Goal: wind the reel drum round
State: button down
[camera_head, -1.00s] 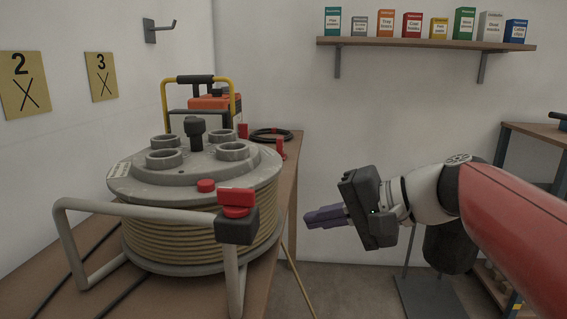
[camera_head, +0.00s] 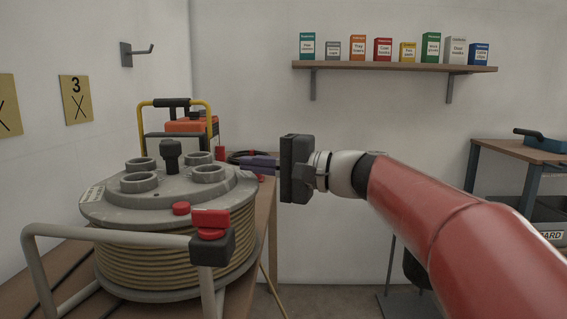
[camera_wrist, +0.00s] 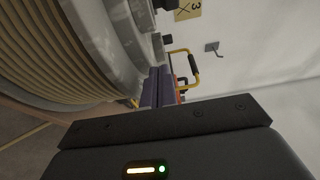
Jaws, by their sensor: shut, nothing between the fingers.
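The reel drum (camera_head: 172,252) stands on the bench in the head view, wound with tan hose or cable. Its grey top (camera_head: 130,210) carries several raised rings and a dark upright knob (camera_head: 171,154). My gripper (camera_head: 246,163) is shut and empty, its purple fingers pointing left at the right edge of the drum's top. From this view I cannot tell whether they touch it. In the wrist view the fingers (camera_wrist: 157,87) lie beside the drum's rim, with the wound drum side (camera_wrist: 50,50) at the left.
A grey tube frame (camera_head: 110,237) with a red-topped black block (camera_head: 211,238) stands in front of the drum. A yellow-handled orange machine (camera_head: 190,125) and a black coil are behind. A shelf of boxes (camera_head: 400,67) hangs on the wall. Open space lies right of the bench.

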aim_at(222, 174)
jog(key=shift+s+a, duration=0.45)
jog(key=shift+s, duration=0.35)
jog(key=shift+s+a, duration=0.45)
jog(key=shift+s, duration=0.35)
jog(key=shift+s+a+m+t+h+b, duration=0.1)
jog(key=shift+s+m+t+h+b, duration=0.25)
jog(key=shift+t+b, duration=0.25)
jog(key=shift+s, duration=0.25)
jog(key=s+m+t+h+b, duration=0.2)
jog(key=t+b, duration=0.1)
jog(key=shift+s+a+f+m, duration=0.1)
jog(key=shift+s+a+m, duration=0.15)
jog(key=shift+a, duration=0.15)
jog(key=shift+s+a+b, duration=0.4)
jog(key=shift+s+b, duration=0.05)
jog(key=shift+s, duration=0.2)
jog(key=shift+s+a+b, duration=0.4)
jog(key=shift+s+b, duration=0.05)
jog(key=shift+s, duration=0.2)
